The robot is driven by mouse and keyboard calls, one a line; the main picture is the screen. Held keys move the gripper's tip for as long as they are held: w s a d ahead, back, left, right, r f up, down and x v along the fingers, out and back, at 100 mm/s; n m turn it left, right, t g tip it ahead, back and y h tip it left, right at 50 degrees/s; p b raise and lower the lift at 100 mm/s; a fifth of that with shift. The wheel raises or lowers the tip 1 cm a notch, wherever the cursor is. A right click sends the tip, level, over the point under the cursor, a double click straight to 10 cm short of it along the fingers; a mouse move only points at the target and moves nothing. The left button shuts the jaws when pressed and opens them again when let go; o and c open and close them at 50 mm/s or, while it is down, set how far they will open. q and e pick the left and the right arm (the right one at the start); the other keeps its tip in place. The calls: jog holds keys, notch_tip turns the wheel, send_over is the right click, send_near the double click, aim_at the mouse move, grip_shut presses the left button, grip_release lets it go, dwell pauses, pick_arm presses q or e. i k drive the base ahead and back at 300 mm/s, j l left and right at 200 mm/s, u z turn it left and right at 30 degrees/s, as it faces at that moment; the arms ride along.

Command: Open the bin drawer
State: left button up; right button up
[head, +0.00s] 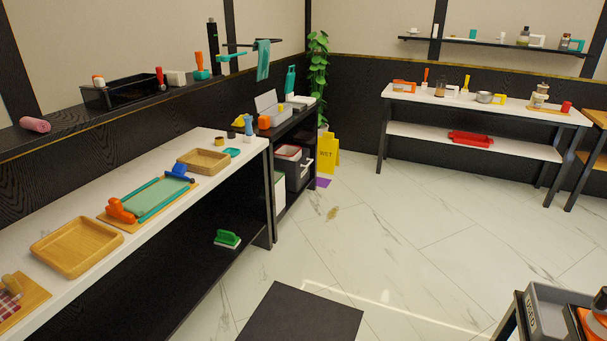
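The bin drawer (295,177) appears to be the dark grey unit under the black counter, in the middle distance left of the picture's centre. A pale handle (308,164) shows at its right side, and a red and white edge shows at its top. It is small in the view, so I cannot tell how far it is pulled out. A white bin-like front (279,192) stands just to its left, partly hidden by the near table's leg. Neither of my grippers is in view.
A yellow wet-floor sign (327,155) and a purple patch (323,183) are on the floor beside the unit. A long white table (150,245) with trays runs along the left. A dark mat (300,315) lies in front. A grey "USED" crate (545,310) is lower right.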

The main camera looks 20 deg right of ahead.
aim_at(297, 173)
jog(key=i+l+u, duration=0.15)
jog(key=i+l, duration=0.6)
